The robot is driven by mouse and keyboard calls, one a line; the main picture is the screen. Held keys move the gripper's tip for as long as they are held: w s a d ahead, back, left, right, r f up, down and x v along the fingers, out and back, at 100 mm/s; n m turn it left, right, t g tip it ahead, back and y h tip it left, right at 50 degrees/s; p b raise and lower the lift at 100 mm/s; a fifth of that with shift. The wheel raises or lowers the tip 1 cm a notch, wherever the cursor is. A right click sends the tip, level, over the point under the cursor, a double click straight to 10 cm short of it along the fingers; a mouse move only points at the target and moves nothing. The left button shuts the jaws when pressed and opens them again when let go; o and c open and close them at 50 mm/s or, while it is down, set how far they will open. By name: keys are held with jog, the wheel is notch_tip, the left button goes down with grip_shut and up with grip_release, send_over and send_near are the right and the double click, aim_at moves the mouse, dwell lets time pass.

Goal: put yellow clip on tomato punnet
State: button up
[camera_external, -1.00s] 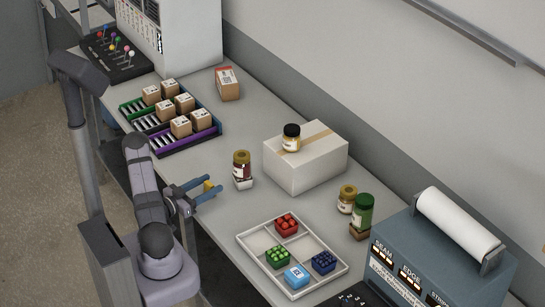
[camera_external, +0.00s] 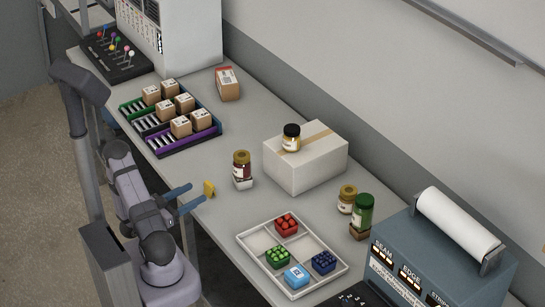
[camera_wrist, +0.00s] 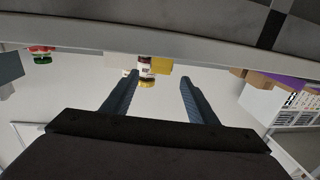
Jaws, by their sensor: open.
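The yellow clip (camera_external: 209,188) stands upright on the table near its front edge. It is also a yellow block near the top middle of the wrist view (camera_wrist: 164,63). My gripper (camera_external: 186,197) is open and empty, a little left of the clip; its two blue fingers (camera_wrist: 158,78) are spread wide in the wrist view. The tomato punnet (camera_external: 286,223), filled with red, sits in the back compartment of the white divided tray (camera_external: 262,264). A small red item at the wrist view's upper left may be this punnet, but I cannot be sure.
The tray also holds a green punnet (camera_external: 278,257), a dark blue punnet (camera_external: 323,261) and a light blue box (camera_external: 296,275). A dark jar (camera_external: 242,166) stands behind the clip, near a white carton (camera_external: 306,165). Bare table lies between the clip and the tray.

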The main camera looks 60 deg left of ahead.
aim_at(208, 186)
jog(key=w+b, duration=0.1)
jog(key=b, duration=0.1)
jog(key=f+b, duration=0.1)
jog(key=b, duration=0.2)
jog(key=shift+w+a+f, duration=0.1)
jog(key=shift+w+a, duration=0.3)
jog(key=w+b, duration=0.1)
jog(key=b, duration=0.2)
jog(key=shift+w+b, duration=0.15)
jog(key=shift+b, duration=0.2)
jog(key=b, duration=0.1)
jog(key=w+b, duration=0.1)
jog(key=shift+w+d+r+b, duration=0.1)
jog(key=shift+r+b, duration=0.25)
jog(key=shift+w+r, duration=0.25)
jog(key=shift+w, duration=0.05)
jog(key=shift+w+a+r+p, duration=0.1)
jog(key=shift+w+a+p, duration=0.15)
jog(key=shift+w, duration=0.9)
jog(key=shift+w+a+r+p, duration=0.1)
jog(key=shift+w+p, duration=0.1)
jog(key=shift+w, duration=0.9)
jog(key=shift+w+a+p, duration=0.2)
jog(key=shift+w+p, duration=0.05)
jog(key=shift+w, duration=0.9)
jog(key=shift+c, duration=0.7)
